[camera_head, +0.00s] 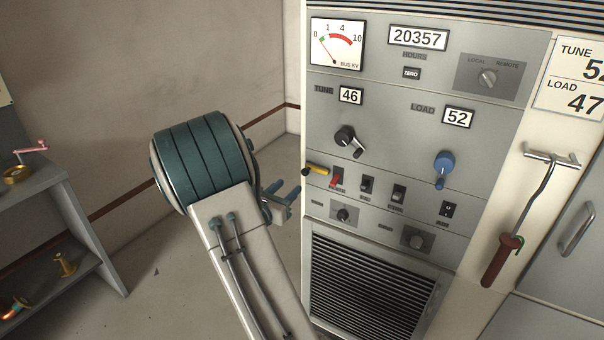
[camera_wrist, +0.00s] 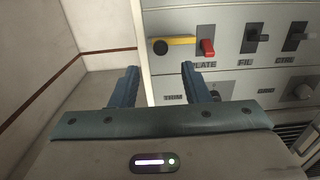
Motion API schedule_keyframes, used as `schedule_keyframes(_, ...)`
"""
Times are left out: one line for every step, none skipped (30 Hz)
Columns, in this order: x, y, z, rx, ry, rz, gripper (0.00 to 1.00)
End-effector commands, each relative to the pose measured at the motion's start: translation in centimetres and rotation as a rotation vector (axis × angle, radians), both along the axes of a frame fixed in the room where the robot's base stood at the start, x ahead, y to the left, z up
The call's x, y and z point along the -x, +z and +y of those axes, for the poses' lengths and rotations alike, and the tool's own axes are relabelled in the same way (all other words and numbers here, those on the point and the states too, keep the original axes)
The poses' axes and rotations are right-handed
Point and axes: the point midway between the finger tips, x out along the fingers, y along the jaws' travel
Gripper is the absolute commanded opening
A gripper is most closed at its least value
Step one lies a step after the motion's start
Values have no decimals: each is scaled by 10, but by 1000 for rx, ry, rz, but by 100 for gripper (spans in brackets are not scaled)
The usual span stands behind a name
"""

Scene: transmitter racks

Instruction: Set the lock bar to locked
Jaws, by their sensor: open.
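The lock bar is a yellow bar (camera_wrist: 180,41) with a black round end (camera_wrist: 160,47) at its left. It lies nearly level on the grey panel, its right end close to the red PLATE switch (camera_wrist: 207,48). In the head view the yellow bar (camera_head: 317,170) shows at the panel's left edge beside the red switch (camera_head: 337,179). My gripper (camera_wrist: 160,68) is open and empty, its two blue fingers apart. In the wrist view the fingertips appear just below the bar, not touching it as far as I can see. In the head view my gripper (camera_head: 286,194) is left of the panel.
More black switches (camera_head: 366,184) sit right of the red one, with small knobs (camera_head: 344,214) below. A black crank (camera_head: 348,140) and a blue crank (camera_head: 444,168) stick out above. A red-handled hook (camera_head: 502,262) hangs at right. A shelf (camera_head: 60,220) stands at left.

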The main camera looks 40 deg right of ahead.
Motion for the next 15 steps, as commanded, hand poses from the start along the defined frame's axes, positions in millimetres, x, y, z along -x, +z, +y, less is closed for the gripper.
schedule_keyframes(-3, 1, -12, 0, -5, 1, 42)
schedule_keyframes(-6, 1, -18, 0, -5, 0, 42)
schedule_keyframes(-9, 1, -27, 1, -5, 0, 42)
schedule_keyframes(-12, 1, -32, 0, -5, 0, 42)
schedule_keyframes(-14, 1, -38, 0, -5, 1, 42)
schedule_keyframes(-17, 1, -45, 0, -4, 0, 42)
schedule_keyframes(-19, 1, -50, 0, -4, 0, 42)
schedule_keyframes(-21, 1, -54, -1, -4, 1, 42)
schedule_keyframes(-23, 1, -60, 0, -3, 0, 42)
schedule_keyframes(-25, 1, -63, 0, -3, 0, 42)
schedule_keyframes(-27, 1, -67, -1, -3, 0, 42)
schedule_keyframes(-28, 1, -71, -1, -3, -1, 42)
schedule_keyframes(-30, 0, -73, -1, -2, -1, 42)
schedule_keyframes(-30, 0, -75, -1, -2, 0, 42)
schedule_keyframes(-31, 0, -77, -1, -1, 0, 42)
